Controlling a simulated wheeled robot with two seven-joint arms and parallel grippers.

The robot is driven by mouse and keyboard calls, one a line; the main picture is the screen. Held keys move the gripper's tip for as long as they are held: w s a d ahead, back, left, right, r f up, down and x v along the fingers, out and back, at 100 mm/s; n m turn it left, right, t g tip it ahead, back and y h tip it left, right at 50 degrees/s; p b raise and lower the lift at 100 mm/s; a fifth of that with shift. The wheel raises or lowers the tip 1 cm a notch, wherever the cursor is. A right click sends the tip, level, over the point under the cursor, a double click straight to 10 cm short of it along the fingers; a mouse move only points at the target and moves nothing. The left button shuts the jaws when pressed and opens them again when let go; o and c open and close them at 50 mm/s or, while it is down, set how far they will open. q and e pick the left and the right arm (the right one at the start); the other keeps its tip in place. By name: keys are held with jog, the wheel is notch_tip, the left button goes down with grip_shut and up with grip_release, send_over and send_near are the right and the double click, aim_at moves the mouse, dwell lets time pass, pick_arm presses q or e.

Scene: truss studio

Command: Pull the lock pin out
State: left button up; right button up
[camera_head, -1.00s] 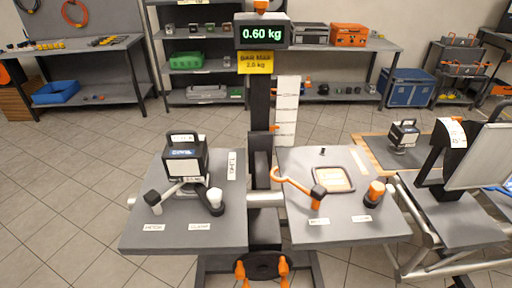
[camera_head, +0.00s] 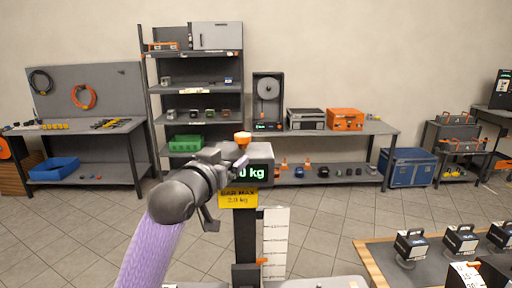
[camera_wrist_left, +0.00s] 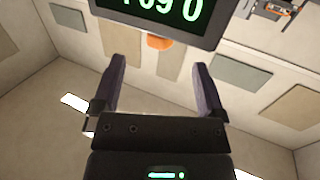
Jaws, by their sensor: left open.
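An orange knob (camera_head: 243,138), which looks like the lock pin, sits on top of the display box (camera_head: 259,172) on the dark column. In the left wrist view the orange knob (camera_wrist_left: 160,42) shows ahead, between the lines of the two fingers and beside the edge of the display (camera_wrist_left: 165,12). My left gripper (camera_head: 232,172) is in front of the display's left part and hides some of its digits. In the left wrist view its fingers (camera_wrist_left: 159,78) are spread apart with nothing between them. The knob's lower end is hidden. My right gripper is out of view.
A yellow sign (camera_head: 238,198) and a white scale strip (camera_head: 275,240) are below the display. Shelves (camera_head: 193,90) and a long bench (camera_head: 345,130) stand at the back wall. A wood-edged table (camera_head: 375,262) with several black-handled blocks is at the lower right.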

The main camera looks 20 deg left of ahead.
aim_at(239, 141)
pick_arm(q)
jog(key=shift+w+a+r, duration=0.15)
jog(key=shift+w+r, duration=0.6)
jog(key=shift+w, duration=0.15)
jog(key=w, duration=0.1)
jog(key=w+p, duration=0.1)
jog(key=shift+w+r, duration=0.25)
jog(key=shift+w, duration=0.05)
jog(key=w, duration=0.5)
jog(key=shift+a+f+p, duration=0.2)
jog(key=shift+f+p, duration=0.1)
jog(key=shift+p, duration=0.05)
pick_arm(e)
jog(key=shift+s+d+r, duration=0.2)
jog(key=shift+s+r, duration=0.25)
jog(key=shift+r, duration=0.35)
pick_arm(q)
grip_shut()
